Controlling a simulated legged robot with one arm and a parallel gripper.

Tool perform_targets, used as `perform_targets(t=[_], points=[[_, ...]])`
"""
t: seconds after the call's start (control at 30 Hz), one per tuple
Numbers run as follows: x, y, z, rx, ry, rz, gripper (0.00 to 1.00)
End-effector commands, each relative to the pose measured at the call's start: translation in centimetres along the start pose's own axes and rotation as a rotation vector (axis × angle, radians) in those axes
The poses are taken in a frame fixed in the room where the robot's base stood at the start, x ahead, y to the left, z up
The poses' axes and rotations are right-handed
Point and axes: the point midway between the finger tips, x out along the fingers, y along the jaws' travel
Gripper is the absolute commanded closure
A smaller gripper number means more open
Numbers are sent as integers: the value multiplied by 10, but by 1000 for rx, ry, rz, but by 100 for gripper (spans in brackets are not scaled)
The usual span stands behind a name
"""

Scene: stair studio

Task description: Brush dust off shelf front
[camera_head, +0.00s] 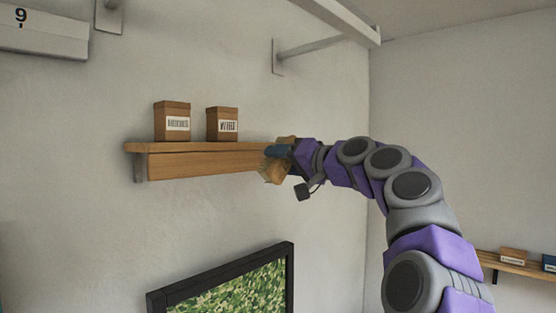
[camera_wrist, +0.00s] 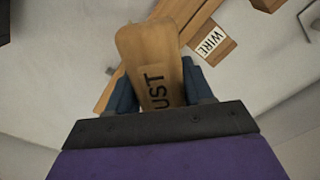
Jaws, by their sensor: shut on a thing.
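The wooden shelf (camera_head: 205,160) is fixed to the wall, with a pale brown front face. My gripper (camera_head: 277,152) is at the right end of the shelf. It is shut on a wooden dust brush (camera_wrist: 152,58), whose back carries dark letters ending in "UST". In the head view the brush's tan bristles (camera_head: 273,172) hang by the right end of the shelf front; I cannot tell if they touch it. In the wrist view the blue fingers (camera_wrist: 160,90) flank the brush, and part of the shelf (camera_wrist: 200,17) shows behind it. I cannot make out dust on the front.
Two brown labelled boxes, a left one (camera_head: 172,121) and a right one (camera_head: 222,124), stand on the shelf. A black-framed picture (camera_head: 228,284) hangs below. A rail (camera_head: 335,18) runs overhead. Another shelf (camera_head: 515,264) is at lower right.

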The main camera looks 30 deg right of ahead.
Motion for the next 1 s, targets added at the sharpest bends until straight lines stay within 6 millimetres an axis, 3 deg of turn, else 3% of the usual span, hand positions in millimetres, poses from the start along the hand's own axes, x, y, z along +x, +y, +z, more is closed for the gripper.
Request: perform_targets(t=[0.5, 0.77, 1.0], points=[[11, 26, -22, 2, 3, 4, 73], [16, 25, -23, 1, 1, -1, 73], [34, 24, -22, 0, -2, -1, 73]])
